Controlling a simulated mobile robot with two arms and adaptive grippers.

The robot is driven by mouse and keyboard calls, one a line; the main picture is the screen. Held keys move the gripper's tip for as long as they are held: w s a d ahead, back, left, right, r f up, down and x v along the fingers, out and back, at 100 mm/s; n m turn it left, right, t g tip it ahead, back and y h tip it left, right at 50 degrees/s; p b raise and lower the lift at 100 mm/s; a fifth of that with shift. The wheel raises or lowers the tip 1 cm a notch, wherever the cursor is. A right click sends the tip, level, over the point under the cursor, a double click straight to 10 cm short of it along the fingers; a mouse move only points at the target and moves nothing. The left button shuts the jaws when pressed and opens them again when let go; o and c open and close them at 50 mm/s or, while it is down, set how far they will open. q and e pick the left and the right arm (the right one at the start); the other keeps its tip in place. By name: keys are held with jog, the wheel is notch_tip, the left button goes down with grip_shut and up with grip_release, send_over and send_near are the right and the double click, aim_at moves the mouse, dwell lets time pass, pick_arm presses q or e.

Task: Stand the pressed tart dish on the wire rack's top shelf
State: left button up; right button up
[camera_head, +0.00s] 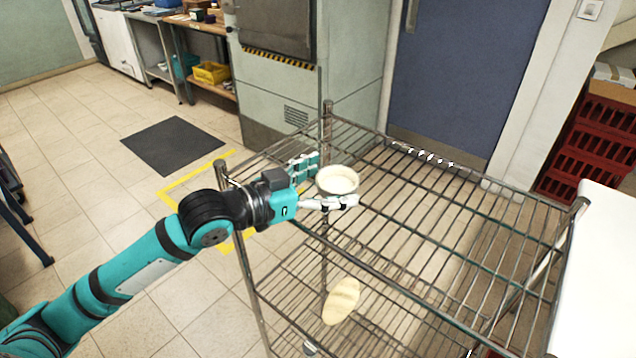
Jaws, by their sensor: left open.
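My right gripper is not in view.
A pale oval loaf (341,300) lies on the rack's lower shelf. Rack posts rise at the corners, one (327,120) behind the dish. A white surface (602,270) stands at the right, with red crates (590,150) behind. The rest of the top shelf is bare.

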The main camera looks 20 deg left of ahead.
pick_arm(q)
jog(key=b+v, duration=0.1)
jog(key=v, duration=0.6)
jog(key=shift+s+a+b, duration=0.25)
jog(key=shift+b, duration=0.15)
jog(key=shift+s+a+r, duration=0.15)
jog(key=shift+s+a, duration=0.15)
jog(key=shift+s, duration=0.4)
jog(key=shift+v, duration=1.4)
jog(key=shift+a+r, duration=0.1)
jog(key=shift+r, duration=0.05)
jog(key=shift+w+a, duration=0.1)
